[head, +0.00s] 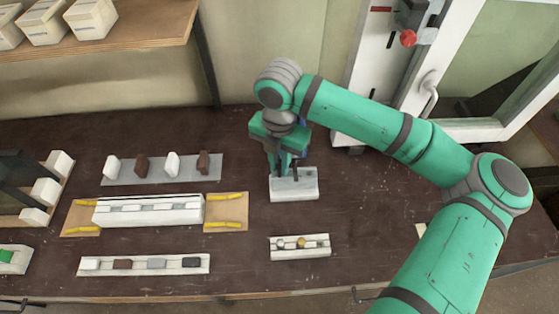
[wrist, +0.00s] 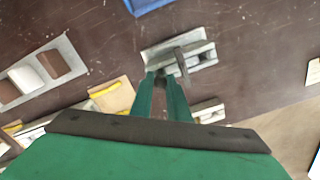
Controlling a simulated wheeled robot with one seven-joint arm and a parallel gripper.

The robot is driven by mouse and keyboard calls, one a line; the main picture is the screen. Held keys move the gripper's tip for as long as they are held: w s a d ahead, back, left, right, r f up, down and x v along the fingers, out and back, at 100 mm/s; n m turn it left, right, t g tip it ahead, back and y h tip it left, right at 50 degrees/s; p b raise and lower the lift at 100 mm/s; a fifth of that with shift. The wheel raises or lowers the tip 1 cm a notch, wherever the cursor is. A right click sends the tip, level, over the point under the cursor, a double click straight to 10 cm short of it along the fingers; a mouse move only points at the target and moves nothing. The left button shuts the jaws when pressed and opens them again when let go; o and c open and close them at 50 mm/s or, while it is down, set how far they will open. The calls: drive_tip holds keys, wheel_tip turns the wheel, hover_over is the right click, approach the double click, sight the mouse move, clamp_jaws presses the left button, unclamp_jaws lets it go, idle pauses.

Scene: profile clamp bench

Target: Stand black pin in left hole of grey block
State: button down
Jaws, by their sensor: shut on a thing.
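The grey block (head: 294,190) stands on the bench below my gripper (head: 283,172). It also shows in the wrist view (wrist: 202,60), just beyond my fingertips (wrist: 162,76). My gripper points down over the block's left part and is shut on a small dark piece, which looks like the black pin (wrist: 160,73). Most of this pin is hidden by the fingers, and I cannot tell whether its lower end is in the left hole. Another dark pin (wrist: 181,66) stands at the block to the right of my fingers.
A small white holder (head: 300,253) with a few round pieces lies in front of the block. To the left are a long white rail (head: 148,218) on a wooden base, a grey strip (head: 160,180) with upright pieces, and a front strip (head: 144,271). Bench right of the block is clear.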

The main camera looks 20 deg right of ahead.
drive_tip(key=shift+f, duration=0.9)
drive_tip(key=c, duration=1.6)
unclamp_jaws()
drive_tip(key=shift+r, duration=4)
